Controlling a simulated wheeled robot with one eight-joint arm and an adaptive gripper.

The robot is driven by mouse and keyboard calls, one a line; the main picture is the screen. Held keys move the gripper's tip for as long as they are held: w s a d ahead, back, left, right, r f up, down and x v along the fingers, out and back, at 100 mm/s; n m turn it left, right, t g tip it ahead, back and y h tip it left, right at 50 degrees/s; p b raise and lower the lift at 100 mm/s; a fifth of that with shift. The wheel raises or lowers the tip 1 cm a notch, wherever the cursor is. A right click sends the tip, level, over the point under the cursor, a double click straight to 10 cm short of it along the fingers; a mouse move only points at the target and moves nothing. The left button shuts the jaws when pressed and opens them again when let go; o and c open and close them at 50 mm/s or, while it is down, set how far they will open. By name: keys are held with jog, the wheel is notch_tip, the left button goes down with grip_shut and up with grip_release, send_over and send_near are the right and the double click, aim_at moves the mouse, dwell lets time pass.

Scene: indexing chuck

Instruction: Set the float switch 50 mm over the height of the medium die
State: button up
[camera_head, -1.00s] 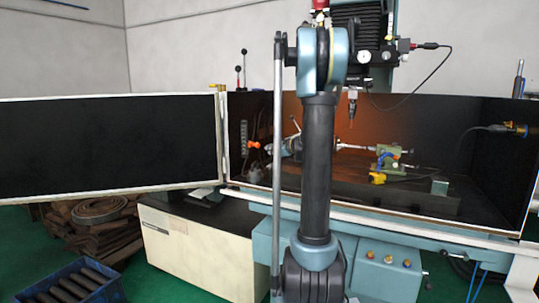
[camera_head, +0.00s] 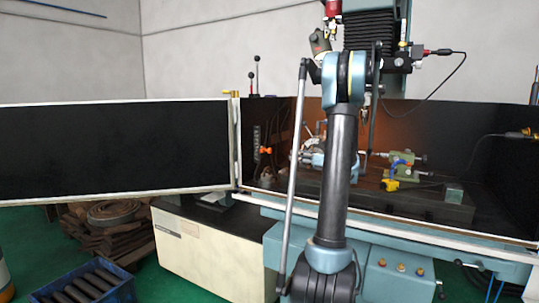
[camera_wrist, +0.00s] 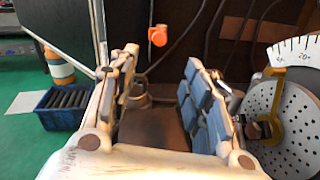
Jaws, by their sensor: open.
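A small orange piece (camera_wrist: 157,36), which looks like the float switch, sits on a thin upright rod in the wrist view, beyond my fingertips. In the head view my gripper cannot be made out. I cannot make out a medium die in either view.
A perforated indexing disc (camera_wrist: 288,125) with a graduated arc stands close on the right in the wrist view. The machine's open door (camera_head: 115,145) spans the left. A blue crate of dark bars (camera_head: 95,284) is on the green floor. A tailstock (camera_head: 398,166) stands on the machine table.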

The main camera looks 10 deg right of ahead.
aim_at(271, 150)
jog(key=x, duration=1.7)
jog(key=shift+w+a, duration=0.15)
grip_shut()
jog(key=shift+r, duration=0.15)
